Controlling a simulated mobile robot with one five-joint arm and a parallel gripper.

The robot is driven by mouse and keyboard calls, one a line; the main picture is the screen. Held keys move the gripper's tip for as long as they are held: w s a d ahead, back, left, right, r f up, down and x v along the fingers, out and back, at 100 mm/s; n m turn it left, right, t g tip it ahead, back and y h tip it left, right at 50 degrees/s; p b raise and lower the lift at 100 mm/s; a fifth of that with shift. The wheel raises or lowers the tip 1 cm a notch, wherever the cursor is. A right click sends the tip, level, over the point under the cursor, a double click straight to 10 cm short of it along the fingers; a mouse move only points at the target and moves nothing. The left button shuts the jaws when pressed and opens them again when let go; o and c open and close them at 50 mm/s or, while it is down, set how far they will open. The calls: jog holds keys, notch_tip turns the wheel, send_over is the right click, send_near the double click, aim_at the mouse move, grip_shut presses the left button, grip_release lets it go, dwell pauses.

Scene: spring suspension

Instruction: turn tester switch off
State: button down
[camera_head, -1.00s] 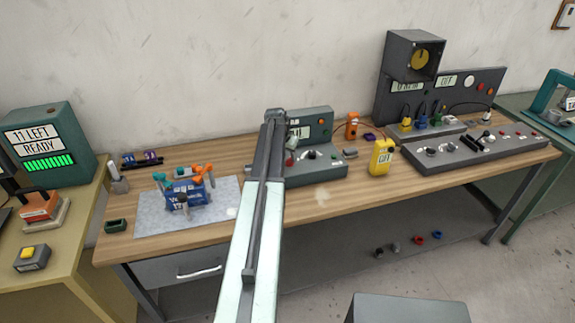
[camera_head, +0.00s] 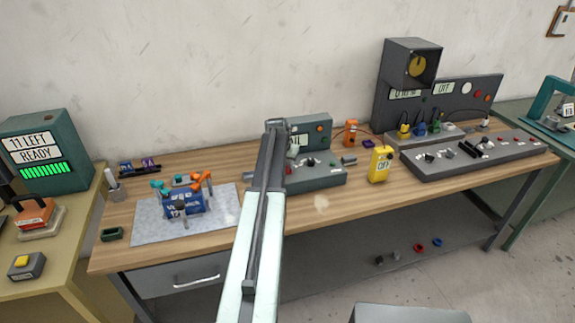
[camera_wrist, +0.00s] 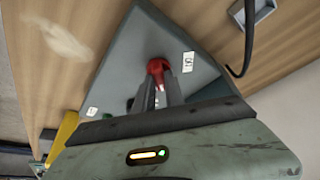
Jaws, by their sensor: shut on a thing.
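The tester (camera_head: 322,180) is a grey-green box with an upright back panel and a sloped front, in the middle of the bench. Its screen is partly covered by my arm, leaving letters like "AIL". In the wrist view its grey sloped face (camera_wrist: 125,70) fills the middle, with a red switch knob (camera_wrist: 158,65) on it. My gripper (camera_wrist: 158,88) is shut on this red knob from above. I cannot tell which position the switch is in.
A yellow meter (camera_head: 380,165) stands right of the tester, with an orange device (camera_head: 351,132) behind. A long grey control panel (camera_head: 480,154) lies farther right. A blue fixture (camera_head: 184,203) with orange and teal knobs stands on a grey mat (camera_head: 150,232) at left.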

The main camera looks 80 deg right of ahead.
jog(key=n, duration=0.2)
jog(key=n+t, duration=0.1)
jog(key=n, duration=0.1)
jog(key=shift+s+t, duration=0.15)
jog(key=shift+t, duration=0.15)
jog(key=n+t, duration=0.1)
jog(key=n, duration=0.3)
jog(key=shift+s+d+n+t, duration=0.15)
jog(key=shift+n+t, duration=0.15)
jog(key=shift+t, duration=0.1)
jog(key=n+t+y, duration=0.1)
jog(key=n, duration=0.3)
jog(key=shift+s+d, duration=0.1)
jog(key=shift+n+t+y, duration=0.5)
jog(key=shift+n+y, duration=0.3)
jog(key=shift+n, duration=1.2)
jog(key=c, duration=1.4)
grip_release()
jog(key=shift+r, duration=0.1)
